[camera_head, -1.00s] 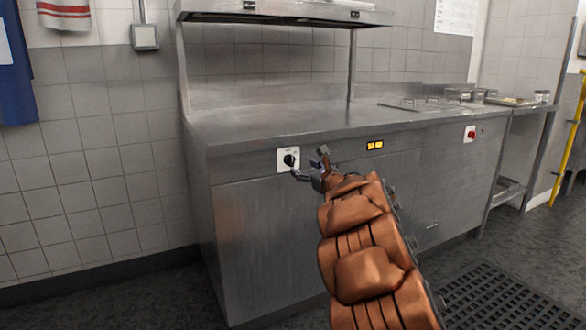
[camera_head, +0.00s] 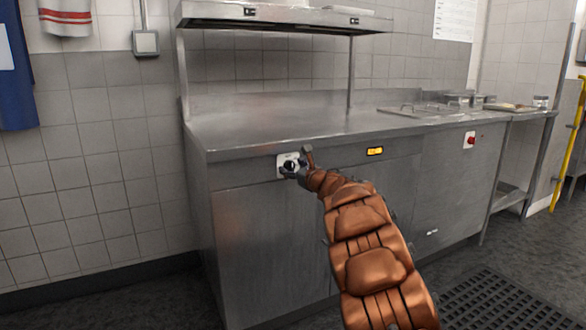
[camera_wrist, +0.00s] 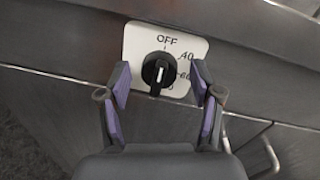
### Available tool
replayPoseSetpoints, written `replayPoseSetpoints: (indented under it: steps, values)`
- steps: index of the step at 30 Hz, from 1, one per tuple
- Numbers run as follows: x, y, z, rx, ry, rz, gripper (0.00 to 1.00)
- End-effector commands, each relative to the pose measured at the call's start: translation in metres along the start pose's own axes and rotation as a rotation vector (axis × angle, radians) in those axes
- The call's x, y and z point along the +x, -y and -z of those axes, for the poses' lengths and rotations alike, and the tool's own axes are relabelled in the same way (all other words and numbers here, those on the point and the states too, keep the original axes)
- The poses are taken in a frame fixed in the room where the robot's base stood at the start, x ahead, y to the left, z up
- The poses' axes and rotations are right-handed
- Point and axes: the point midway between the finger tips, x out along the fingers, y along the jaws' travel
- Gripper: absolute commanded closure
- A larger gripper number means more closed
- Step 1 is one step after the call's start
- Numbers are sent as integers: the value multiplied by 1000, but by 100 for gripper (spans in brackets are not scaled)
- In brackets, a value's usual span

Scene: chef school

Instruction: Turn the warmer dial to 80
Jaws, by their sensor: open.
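The warmer dial (camera_wrist: 158,73) is a black round knob with a white pointer line, on a white plate (camera_wrist: 135,48) marked OFF, 40 and 60; a lower marking is partly hidden by the knob. In the wrist view the pointer line stands roughly upright along the knob. The plate (camera_head: 283,159) also shows on the steel counter front in the head view. My gripper (camera_wrist: 161,80) is open, with one purple-padded finger on each side of the knob and gaps between pads and knob. In the head view my gripper (camera_head: 293,170) covers part of the dial.
The steel counter (camera_head: 250,128) has an overhead warmer shelf (camera_head: 285,17). A lit amber display (camera_head: 375,151) and a red switch (camera_head: 471,139) sit to the right on the front. A floor grate (camera_head: 495,312) lies at the lower right.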

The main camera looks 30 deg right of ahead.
Motion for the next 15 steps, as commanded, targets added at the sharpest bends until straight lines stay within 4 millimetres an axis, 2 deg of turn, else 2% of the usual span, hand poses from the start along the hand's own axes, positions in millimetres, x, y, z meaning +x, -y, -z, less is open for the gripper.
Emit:
replayPoseSetpoints:
  steps: [5,15]
  values:
    - [0,0,0,0,1,0,37]
    - [0,0,-1,-1,1,-1,72]
